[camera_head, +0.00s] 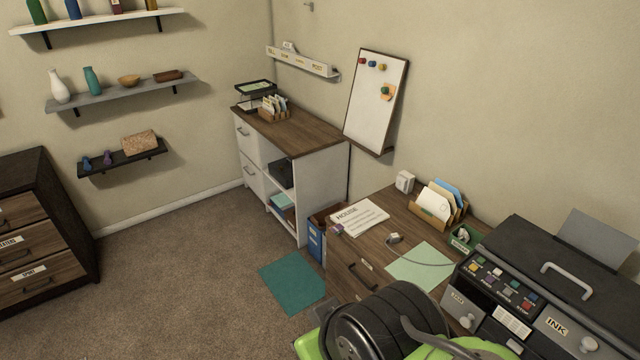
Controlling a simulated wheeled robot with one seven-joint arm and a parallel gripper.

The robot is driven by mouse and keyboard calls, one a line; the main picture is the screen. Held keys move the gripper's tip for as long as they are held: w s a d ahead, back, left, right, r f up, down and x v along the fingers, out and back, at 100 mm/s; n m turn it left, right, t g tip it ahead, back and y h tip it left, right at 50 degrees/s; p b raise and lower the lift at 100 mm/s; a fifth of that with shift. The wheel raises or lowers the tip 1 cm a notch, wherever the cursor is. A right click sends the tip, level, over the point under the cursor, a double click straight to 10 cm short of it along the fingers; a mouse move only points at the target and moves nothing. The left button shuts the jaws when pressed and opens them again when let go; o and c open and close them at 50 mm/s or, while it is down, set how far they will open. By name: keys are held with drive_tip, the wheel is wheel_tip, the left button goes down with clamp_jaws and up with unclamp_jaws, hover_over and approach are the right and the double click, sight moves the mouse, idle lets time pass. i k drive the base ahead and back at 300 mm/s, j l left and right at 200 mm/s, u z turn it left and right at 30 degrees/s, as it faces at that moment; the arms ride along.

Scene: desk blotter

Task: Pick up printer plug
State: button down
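A small white printer plug (393,238) lies on the brown desk (382,218), just left of the pale green blotter (424,266). A thin grey cable (425,263) runs from it across the blotter toward the dark printer (520,290) at the right. A white box (405,181), perhaps a power outlet, stands at the back of the desk by the wall. A black and green part, apparently of my own arm, fills the bottom middle and hides part of the desk front. My gripper's fingers do not show in this view.
An open-looking letter holder (432,212) and a small green tray (465,238) stand right of the plug. Papers (360,217) lie to its left. A white cabinet (305,185) stands beyond the desk. Carpet (190,250) is clear at the left.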

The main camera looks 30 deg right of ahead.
sight(393, 238)
drive_tip(key=z, duration=1.5)
